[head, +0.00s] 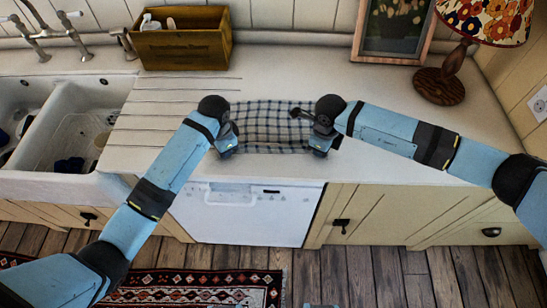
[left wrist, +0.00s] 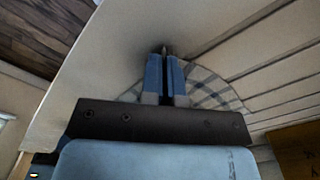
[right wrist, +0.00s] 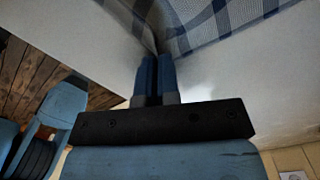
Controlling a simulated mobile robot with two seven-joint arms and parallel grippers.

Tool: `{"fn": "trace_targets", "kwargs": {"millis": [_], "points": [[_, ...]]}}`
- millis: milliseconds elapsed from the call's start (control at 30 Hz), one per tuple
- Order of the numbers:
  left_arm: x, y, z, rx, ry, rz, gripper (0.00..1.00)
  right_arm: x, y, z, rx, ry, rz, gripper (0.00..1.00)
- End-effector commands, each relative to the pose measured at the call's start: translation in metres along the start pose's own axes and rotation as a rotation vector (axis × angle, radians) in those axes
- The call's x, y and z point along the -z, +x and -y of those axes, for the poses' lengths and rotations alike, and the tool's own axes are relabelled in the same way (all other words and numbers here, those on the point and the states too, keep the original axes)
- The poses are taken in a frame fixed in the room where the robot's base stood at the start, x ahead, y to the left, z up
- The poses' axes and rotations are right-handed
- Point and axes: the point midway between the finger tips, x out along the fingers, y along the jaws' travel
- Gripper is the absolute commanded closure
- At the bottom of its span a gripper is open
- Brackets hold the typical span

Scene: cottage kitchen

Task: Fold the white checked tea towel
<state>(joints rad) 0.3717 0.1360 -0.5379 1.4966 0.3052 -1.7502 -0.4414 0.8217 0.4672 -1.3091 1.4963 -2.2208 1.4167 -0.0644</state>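The white checked tea towel (head: 265,125), with dark blue lines, lies spread and slightly wrinkled on the worktop by its front edge. My left gripper (head: 228,152) is at the towel's near left corner. In the left wrist view its fingers (left wrist: 165,70) are almost together at the cloth, with towel (left wrist: 205,88) on both sides of them. My right gripper (head: 322,148) is at the near right corner. In the right wrist view its fingers (right wrist: 153,75) are nearly closed where the cloth (right wrist: 195,25) draws in to their tips. The grippers hide both near corners.
The pale worktop (head: 290,80) is clear behind the towel. A white double sink (head: 70,135) is at the left, a wooden box (head: 185,45) at the back left. A framed picture (head: 393,28) and a lamp (head: 450,75) stand at the back right. A white dishwasher (head: 245,215) is below.

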Motion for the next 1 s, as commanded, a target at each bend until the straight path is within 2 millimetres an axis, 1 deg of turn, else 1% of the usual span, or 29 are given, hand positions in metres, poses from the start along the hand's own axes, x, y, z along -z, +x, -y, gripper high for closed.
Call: {"fn": "trace_targets", "kwargs": {"millis": [133, 267, 700, 800, 1000], "points": [[-0.001, 0.0, 0.001, 0.001, -0.002, 0.003, 1.0, 0.002, 0.001, 0.001, 0.0, 0.002, -0.004, 1.0], [-0.001, -0.005, 0.001, 0.001, -0.002, 0.003, 1.0, 0.002, -0.005, 0.001, 0.0, 0.002, -0.004, 1.0], [-0.001, -0.042, 0.001, 0.001, -0.002, 0.003, 1.0, 0.002, -0.042, 0.001, 0.001, 0.002, -0.004, 1.0], [-0.001, -0.045, 0.001, 0.001, -0.002, 0.003, 1.0, 0.002, -0.045, 0.001, 0.001, 0.002, -0.004, 1.0], [-0.001, -0.044, 0.001, 0.002, -0.002, 0.003, 1.0, 0.002, -0.044, 0.001, 0.001, 0.002, -0.004, 1.0]]}}
